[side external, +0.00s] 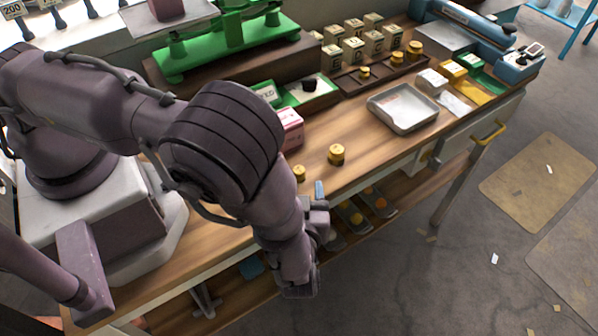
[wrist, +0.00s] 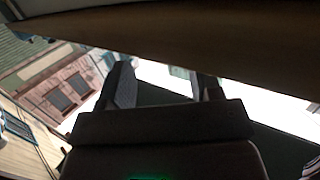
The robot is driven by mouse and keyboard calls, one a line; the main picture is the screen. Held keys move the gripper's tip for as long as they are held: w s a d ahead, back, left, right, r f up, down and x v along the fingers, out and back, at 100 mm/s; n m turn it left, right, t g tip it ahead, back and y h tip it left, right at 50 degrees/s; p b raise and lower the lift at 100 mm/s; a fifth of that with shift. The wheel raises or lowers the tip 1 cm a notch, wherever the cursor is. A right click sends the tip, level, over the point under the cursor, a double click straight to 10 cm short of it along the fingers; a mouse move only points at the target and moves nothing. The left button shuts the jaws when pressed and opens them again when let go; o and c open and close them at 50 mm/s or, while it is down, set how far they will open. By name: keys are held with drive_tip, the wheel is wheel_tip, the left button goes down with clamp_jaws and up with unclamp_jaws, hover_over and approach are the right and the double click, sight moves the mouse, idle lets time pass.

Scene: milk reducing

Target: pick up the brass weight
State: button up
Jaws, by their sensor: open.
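Two brass weights stand upright on the bare front part of the wooden bench in the side view: a larger one (side external: 337,154) and a smaller one (side external: 299,173) to its left. More brass weights (side external: 397,58) stand in a dark wooden holder further back. I cannot tell which one the task means. My gripper (wrist: 163,85) is open and empty in the wrist view, its dark fingers spread apart. In the side view my wrist is low at the bench's front edge, near the two weights, and largely hides the fingers. No weight shows in the wrist view.
The bench (side external: 375,160) has a metal tray (side external: 403,107) to the right and a pink-and-white box (side external: 290,128) behind the smaller weight. A green scale (side external: 225,45) stands at the back. A lower shelf holds small trays. A dark brown edge (wrist: 200,45) crosses above my fingers.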

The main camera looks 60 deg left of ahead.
sight(299, 175)
drive_tip(key=x, duration=0.5)
drive_tip(key=shift+s+r, duration=0.1)
drive_tip(key=c, duration=1)
drive_tip(key=shift+r, duration=0.1)
drive_tip(key=shift+c, duration=0.2)
